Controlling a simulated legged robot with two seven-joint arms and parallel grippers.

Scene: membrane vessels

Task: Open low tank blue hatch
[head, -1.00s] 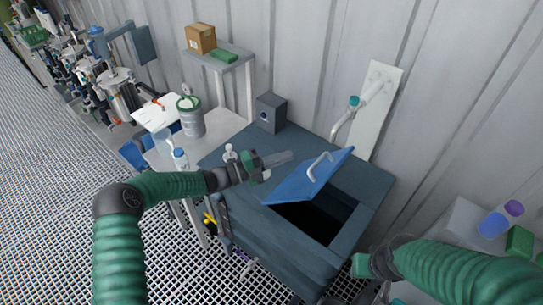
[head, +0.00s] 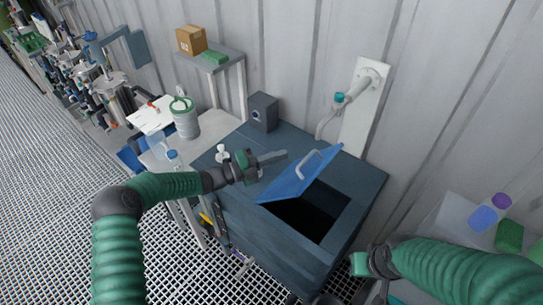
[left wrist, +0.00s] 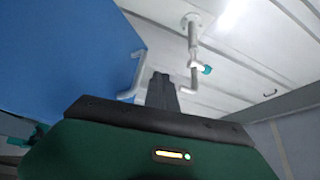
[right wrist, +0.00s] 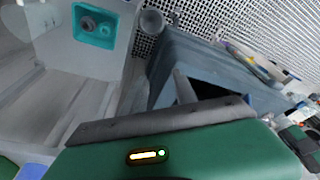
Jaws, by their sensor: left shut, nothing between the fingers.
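The low tank (head: 270,240) is a dark blue-grey box near the middle of the head view. Its blue hatch (head: 285,183) stands tilted up, with a pale bar handle (head: 309,163) on its upper face. The dark opening (head: 307,215) shows beneath it. My left gripper (head: 272,158) is shut and empty, above the tank top just left of the raised hatch. In the left wrist view the hatch (left wrist: 60,50) fills the upper left and the shut fingers (left wrist: 161,92) are beside the handle (left wrist: 134,75). My right gripper (head: 362,264) is right of the tank; its jaw state is unclear.
A wall pipe with a teal valve (head: 340,98) rises behind the tank. A grey box (head: 263,111) sits on the tank's back corner. A side table with a metal can (head: 186,121) stands at the left. Purple and green items lie at the right. Open grating floor lies in front.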

